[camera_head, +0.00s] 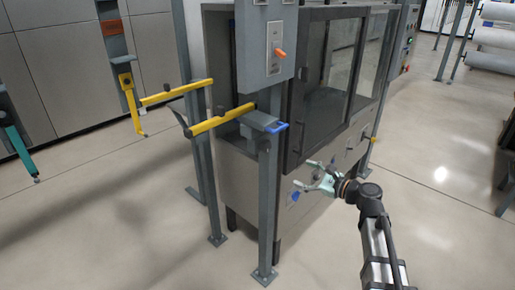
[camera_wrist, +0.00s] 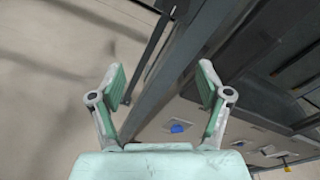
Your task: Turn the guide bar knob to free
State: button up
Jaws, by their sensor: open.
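Several knobs show on the machine, and I cannot read which one is the guide bar knob. A blue knob (camera_head: 295,196) sits on the light lower panel; a blue part (camera_wrist: 177,127), apparently the same one, shows between the fingers in the wrist view. An orange lever (camera_head: 280,53) is on the upper control box. A blue handle (camera_head: 276,127) is on the grey bracket by the yellow bars. My gripper (camera_head: 305,174) is open and empty in front of the lower panel, touching no knob that I can see. Its spread fingers (camera_wrist: 160,75) fill the wrist view.
Yellow bars (camera_head: 222,119) stick out left of the machine. A grey post (camera_head: 268,205) stands in front of the cabinet, left of my gripper. Dark glass doors (camera_head: 328,95) are above it. The floor (camera_head: 440,200) to the right is clear.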

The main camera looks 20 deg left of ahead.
aim_at(268, 148)
jog(key=w+a+m+p, duration=0.1)
jog(key=w+a, duration=0.1)
jog(key=a, duration=0.3)
jog(key=w+a+r+m+p, duration=0.1)
jog(key=w+a+m, duration=0.1)
jog(key=a, duration=0.4)
jog(key=w+a+r+m+y+p, duration=0.1)
jog(key=w+a, duration=0.1)
jog(key=a, duration=0.3)
jog(key=shift+w+a+r+m+t+p, duration=0.1)
jog(key=shift+w+a+m+t+p, duration=0.2)
jog(key=shift+w+a+t+p, duration=0.1)
jog(key=c, duration=1.2)
